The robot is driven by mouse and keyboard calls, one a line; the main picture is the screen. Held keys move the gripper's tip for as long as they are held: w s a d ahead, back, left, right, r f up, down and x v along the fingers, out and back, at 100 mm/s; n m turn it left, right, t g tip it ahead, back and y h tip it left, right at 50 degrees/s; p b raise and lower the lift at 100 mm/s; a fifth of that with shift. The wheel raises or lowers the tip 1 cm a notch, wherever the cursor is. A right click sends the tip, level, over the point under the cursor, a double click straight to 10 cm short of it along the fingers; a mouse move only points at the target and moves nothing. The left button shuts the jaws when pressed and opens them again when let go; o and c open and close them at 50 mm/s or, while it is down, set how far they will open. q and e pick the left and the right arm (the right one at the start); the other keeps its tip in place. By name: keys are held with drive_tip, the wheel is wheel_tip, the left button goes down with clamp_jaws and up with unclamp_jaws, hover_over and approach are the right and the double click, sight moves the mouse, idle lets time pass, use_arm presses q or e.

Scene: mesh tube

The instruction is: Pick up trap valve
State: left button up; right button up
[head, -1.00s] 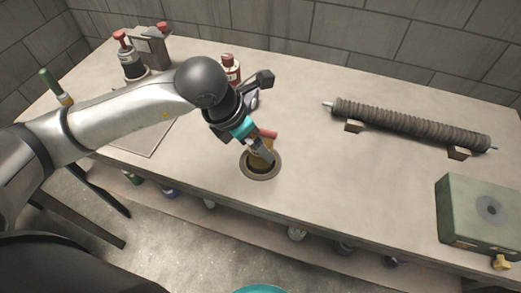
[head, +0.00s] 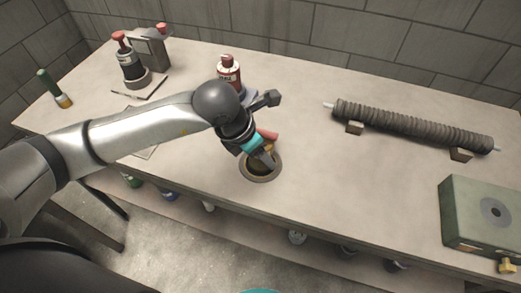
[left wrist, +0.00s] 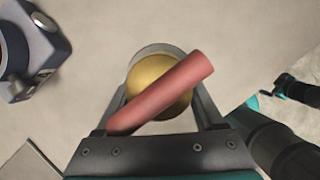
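The trap valve has a round brass body with a red bar handle (head: 267,134); in the left wrist view its brass body (left wrist: 150,80) lies between my left fingers, with the red handle (left wrist: 165,92) slanting across it. My left gripper (head: 268,156) is over the round metal ring (head: 247,175) set in the bench top. In the left wrist view my left gripper (left wrist: 158,92) has a finger against each side of the brass body and looks shut on it. My fingers and the handle hide part of the valve. My right gripper is not clearly seen.
A ribbed dark tube (head: 410,122) rests on wooden blocks at the right. A green box (head: 485,215) stands at the right front. A red-capped bottle (head: 229,72) stands behind my left gripper. Bottles and a metal block stand at back left. The bench's middle right is clear.

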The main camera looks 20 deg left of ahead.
use_arm(q)
drive_tip(key=c, duration=0.9)
clamp_jaws()
drive_tip(key=shift+r, duration=0.15)
